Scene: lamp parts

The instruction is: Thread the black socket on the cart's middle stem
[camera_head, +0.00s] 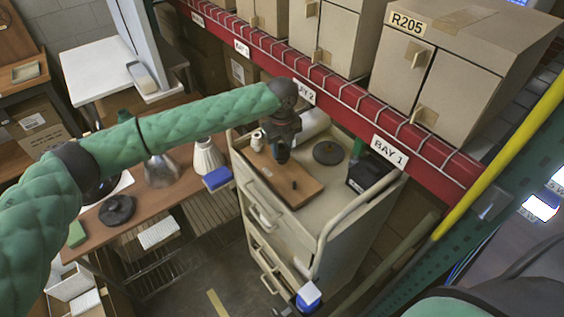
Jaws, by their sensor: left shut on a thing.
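My left gripper (282,156), on the green-sleeved arm from the left, points down over the cart. It is shut on a small dark thing, taken as the black socket; the fingers mostly hide it. The cream cart (262,215) carries a brown wooden board (272,177) directly under the gripper. A short black stem (294,185) stands on the board's near right part, apart from the gripper. Other stems are hidden behind the gripper, so I cannot tell whether the held piece touches one. My right gripper is out of view.
A black disc (328,152), a black box (370,174) and a white spool (257,140) are on the cart top. A cream rail (345,215) edges its right side. A red shelf beam (345,106) with boxes runs behind. A wooden bench (140,205) with lamp parts stands left.

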